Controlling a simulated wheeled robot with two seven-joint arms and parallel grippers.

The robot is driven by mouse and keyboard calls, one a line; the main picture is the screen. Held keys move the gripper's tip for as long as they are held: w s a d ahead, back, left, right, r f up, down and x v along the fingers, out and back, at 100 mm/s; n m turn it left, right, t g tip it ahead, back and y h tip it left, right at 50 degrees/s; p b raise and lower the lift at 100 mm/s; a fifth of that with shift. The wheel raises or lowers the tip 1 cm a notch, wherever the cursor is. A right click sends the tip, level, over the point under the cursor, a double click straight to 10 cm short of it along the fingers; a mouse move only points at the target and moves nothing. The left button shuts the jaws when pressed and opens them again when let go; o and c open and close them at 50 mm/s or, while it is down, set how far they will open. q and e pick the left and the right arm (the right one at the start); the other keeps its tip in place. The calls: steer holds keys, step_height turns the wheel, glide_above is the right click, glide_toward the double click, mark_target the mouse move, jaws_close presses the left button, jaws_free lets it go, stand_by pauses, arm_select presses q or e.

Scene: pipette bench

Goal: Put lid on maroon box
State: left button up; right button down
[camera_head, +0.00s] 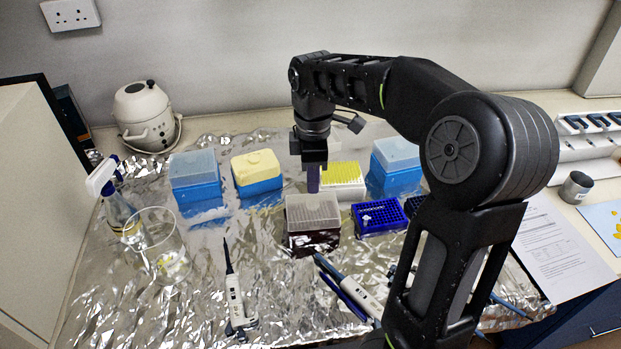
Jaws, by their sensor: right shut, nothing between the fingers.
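The maroon box (314,241) stands on the foil near the middle of the bench, dark at its base. A pale grey, translucent lid (312,208) with a dotted grid showing through it sits over the top of the box and looks about level. My right gripper (313,187) points down just above and behind the lid, shut and empty. Whether its fingertips touch the lid cannot be told from this angle. My left gripper is not in view.
Blue boxes (196,190) stand at the back left. A white rack with yellow tips (343,172) is right behind the maroon box, and a dark blue rack (379,217) is to its right. Pipettes (234,292) lie in front. A clear beaker (160,245) stands left.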

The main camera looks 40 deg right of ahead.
mark_target(313, 203)
steer(key=shift+f+b, duration=1.45)
steer(key=shift+f, duration=0.35)
steer(key=shift+f, duration=0.2)
steer(key=shift+r, duration=0.1)
steer(key=shift+r+p, duration=1.95)
steer(key=shift+r, duration=0.5)
